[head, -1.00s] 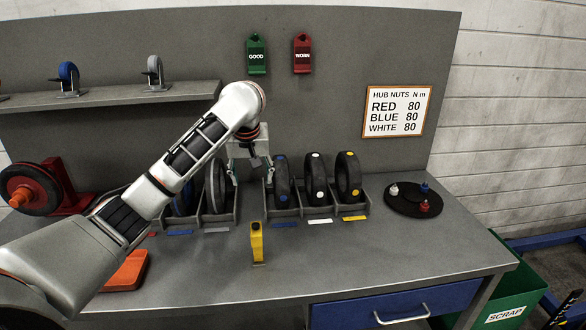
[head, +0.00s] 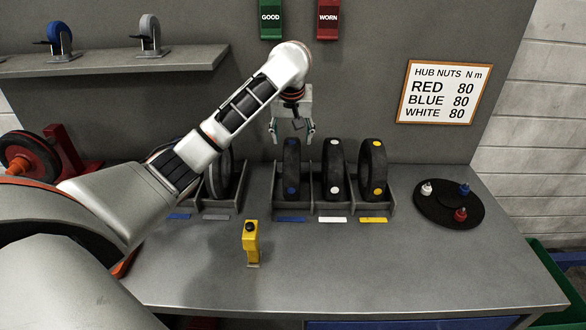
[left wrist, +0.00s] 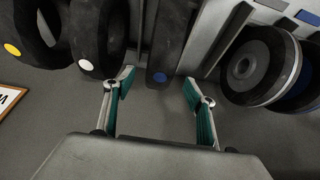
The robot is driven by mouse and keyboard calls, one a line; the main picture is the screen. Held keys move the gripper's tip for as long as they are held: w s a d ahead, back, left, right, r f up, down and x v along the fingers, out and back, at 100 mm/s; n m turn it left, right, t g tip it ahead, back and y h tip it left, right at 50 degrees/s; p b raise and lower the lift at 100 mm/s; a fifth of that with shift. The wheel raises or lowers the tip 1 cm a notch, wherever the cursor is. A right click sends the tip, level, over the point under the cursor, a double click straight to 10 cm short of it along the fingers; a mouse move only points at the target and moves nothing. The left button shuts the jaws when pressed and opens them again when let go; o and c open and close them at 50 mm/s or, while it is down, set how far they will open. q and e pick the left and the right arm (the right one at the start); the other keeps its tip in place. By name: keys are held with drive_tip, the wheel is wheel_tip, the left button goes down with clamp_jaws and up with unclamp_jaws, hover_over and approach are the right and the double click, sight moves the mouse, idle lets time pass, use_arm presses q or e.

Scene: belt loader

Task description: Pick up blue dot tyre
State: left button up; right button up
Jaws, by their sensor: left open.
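The blue dot tyre (head: 291,167) is a black tyre standing upright in the leftmost slot of the right-hand rack, with blue dots on its tread. My left gripper (head: 292,136) is open and empty just above and behind this tyre. In the left wrist view the blue dot tyre (left wrist: 171,40) lies between the lines of the two fingers, its blue dot near the fingertips of my left gripper (left wrist: 158,80). I cannot tell whether the fingers touch it. My right gripper is not in view.
A white dot tyre (head: 334,170) and a yellow dot tyre (head: 373,170) stand close by on the right. A grey-rimmed wheel (head: 220,174) stands in the left rack. A yellow tool (head: 250,242) stands in front; a dark disc with nuts (head: 448,208) lies right.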

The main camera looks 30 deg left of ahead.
sight(292, 142)
use_arm(q)
drive_tip(key=x, duration=0.5)
drive_tip(key=shift+a, duration=0.1)
drive_tip(key=shift+c, duration=0.5)
clamp_jaws()
